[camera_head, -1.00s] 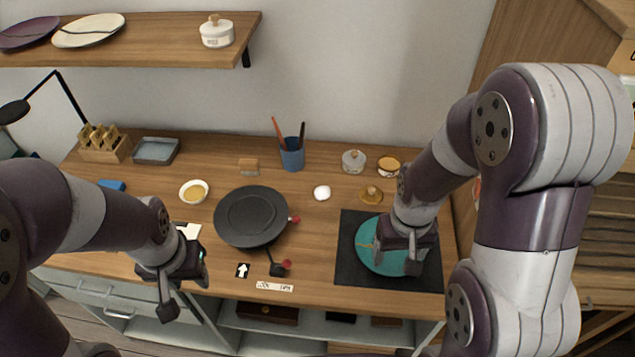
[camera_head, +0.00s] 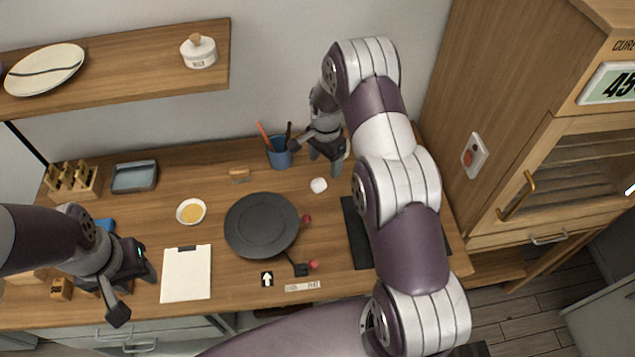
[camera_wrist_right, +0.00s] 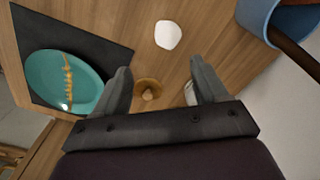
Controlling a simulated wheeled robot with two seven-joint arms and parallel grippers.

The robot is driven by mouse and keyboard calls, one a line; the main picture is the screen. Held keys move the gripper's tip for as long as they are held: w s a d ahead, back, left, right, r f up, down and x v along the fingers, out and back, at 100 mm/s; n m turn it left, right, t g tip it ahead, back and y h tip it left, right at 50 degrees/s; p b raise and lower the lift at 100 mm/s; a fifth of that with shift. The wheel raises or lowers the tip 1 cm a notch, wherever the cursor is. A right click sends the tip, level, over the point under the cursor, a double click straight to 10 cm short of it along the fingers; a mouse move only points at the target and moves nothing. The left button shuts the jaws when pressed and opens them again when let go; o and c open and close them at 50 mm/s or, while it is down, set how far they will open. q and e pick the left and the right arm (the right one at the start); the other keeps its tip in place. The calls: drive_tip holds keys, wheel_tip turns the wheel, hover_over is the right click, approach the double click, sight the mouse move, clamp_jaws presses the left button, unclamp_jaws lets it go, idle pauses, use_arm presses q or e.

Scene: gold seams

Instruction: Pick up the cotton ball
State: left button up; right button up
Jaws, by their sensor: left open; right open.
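The cotton ball (camera_head: 319,185) is a small white lump on the wooden table, right of the black turntable. It also shows in the right wrist view (camera_wrist_right: 168,34), ahead of the fingers. My right gripper (camera_head: 325,165) is open and empty, just behind and above the cotton ball in the head view. In the wrist view its two fingers (camera_wrist_right: 163,85) are spread apart, with the cotton ball beyond their tips. My left gripper (camera_head: 137,295) is open and empty at the table's front left, away from the cotton ball.
A blue cup with brushes (camera_head: 279,155) stands close left of my right gripper. The black turntable (camera_head: 261,226) is left of the cotton ball. In the wrist view, a teal plate (camera_wrist_right: 45,80) lies on a dark mat (camera_wrist_right: 95,50), and a wooden-knobbed stamp (camera_wrist_right: 148,88) shows between the fingers.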

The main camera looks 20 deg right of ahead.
drive_tip(key=p, duration=0.1)
hover_over(320, 181)
wheel_tip(320, 181, down, 5)
drive_tip(key=shift+s+d+r, duration=0.1)
drive_tip(key=shift+s+r, duration=0.05)
drive_tip(key=shift+r, duration=0.05)
drive_tip(key=shift+f+p, duration=0.4)
drive_tip(key=shift+p, duration=0.05)
wheel_tip(320, 181, down, 4)
drive_tip(key=shift+r+p, duration=0.1)
drive_tip(key=shift+p, duration=0.9)
drive_tip(key=shift+f, duration=0.35)
drive_tip(key=shift+w+f, duration=0.1)
drive_tip(key=shift+w, duration=0.1)
use_arm(q)
drive_tip(key=r, duration=0.4)
drive_tip(key=shift+w+a+r, duration=0.15)
drive_tip(key=shift+w+a, duration=0.05)
drive_tip(key=shift+w, duration=0.1)
use_arm(e)
drive_tip(key=c, duration=1.1)
